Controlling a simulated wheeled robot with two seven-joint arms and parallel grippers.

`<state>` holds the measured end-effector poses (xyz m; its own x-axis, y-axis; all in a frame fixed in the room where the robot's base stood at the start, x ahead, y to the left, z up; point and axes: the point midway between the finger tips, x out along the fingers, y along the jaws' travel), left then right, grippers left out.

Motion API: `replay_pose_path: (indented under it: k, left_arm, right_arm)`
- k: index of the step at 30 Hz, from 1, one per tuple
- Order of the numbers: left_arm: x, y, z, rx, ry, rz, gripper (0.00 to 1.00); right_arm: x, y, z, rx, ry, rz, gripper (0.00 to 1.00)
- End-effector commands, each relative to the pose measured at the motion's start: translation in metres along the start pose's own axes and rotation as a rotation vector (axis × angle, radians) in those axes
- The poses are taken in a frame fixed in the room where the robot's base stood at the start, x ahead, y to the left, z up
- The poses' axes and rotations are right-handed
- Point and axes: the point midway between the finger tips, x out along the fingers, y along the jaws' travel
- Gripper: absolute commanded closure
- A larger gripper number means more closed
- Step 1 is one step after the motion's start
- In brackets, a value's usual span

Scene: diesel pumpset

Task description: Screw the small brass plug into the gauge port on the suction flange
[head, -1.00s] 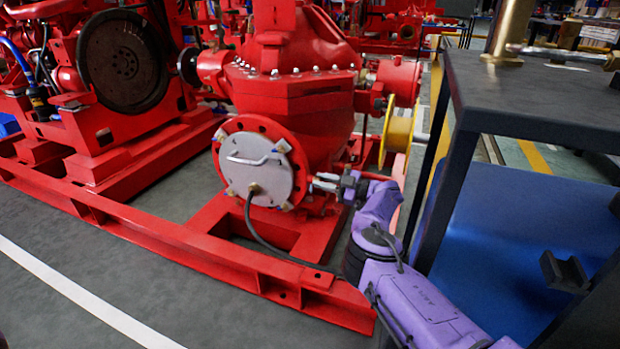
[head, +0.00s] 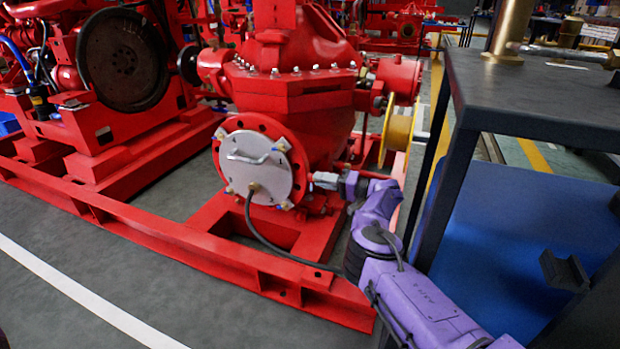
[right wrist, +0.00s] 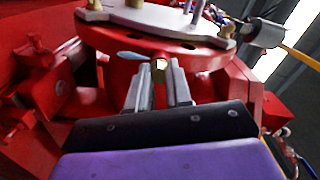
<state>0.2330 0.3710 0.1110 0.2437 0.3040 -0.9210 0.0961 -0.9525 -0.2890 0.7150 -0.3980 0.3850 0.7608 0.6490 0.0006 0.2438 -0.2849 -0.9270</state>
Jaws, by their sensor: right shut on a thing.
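The red suction flange (head: 232,127) is on the side of the red pump, with a grey round cover plate (head: 240,175) clamped over its face. My right gripper (head: 316,179) is just right of the flange, its fingers pointing at the flange's side. In the right wrist view the gripper (right wrist: 160,72) is shut on a small pale brass piece, the brass plug (right wrist: 160,64), held at the fingertips close to the flange rim (right wrist: 110,38). The gauge port itself is hidden behind the fingertips, so I cannot tell whether the plug is in it. My left gripper is out of view.
A black hose (head: 262,238) runs from the cover plate down across the red base frame (head: 200,252). A dark workbench (head: 545,95) stands close on the right. A yellow wheel-like part (head: 397,133) is behind my right wrist. Open grey floor lies at the lower left.

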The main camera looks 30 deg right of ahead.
Motion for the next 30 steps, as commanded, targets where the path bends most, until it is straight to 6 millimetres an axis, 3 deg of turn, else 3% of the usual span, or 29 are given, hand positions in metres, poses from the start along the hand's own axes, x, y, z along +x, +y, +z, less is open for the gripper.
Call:
replay_pose_path:
  k: [16,26,27,30]
  left_arm:
    - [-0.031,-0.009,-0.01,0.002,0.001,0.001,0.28]
    - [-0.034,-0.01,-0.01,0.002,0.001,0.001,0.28]
    - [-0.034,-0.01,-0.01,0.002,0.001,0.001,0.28]
    - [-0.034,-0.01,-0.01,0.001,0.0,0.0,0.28]
  right_arm:
    - [0.001,-0.006,-0.002,0.223,-0.005,0.001,1.0]
    - [0.001,-0.003,-0.001,0.289,-0.005,0.004,1.0]
    - [0.001,-0.003,-0.001,0.289,-0.005,0.004,0.78]
    - [0.001,-0.003,-0.001,0.288,-0.005,0.002,0.51]
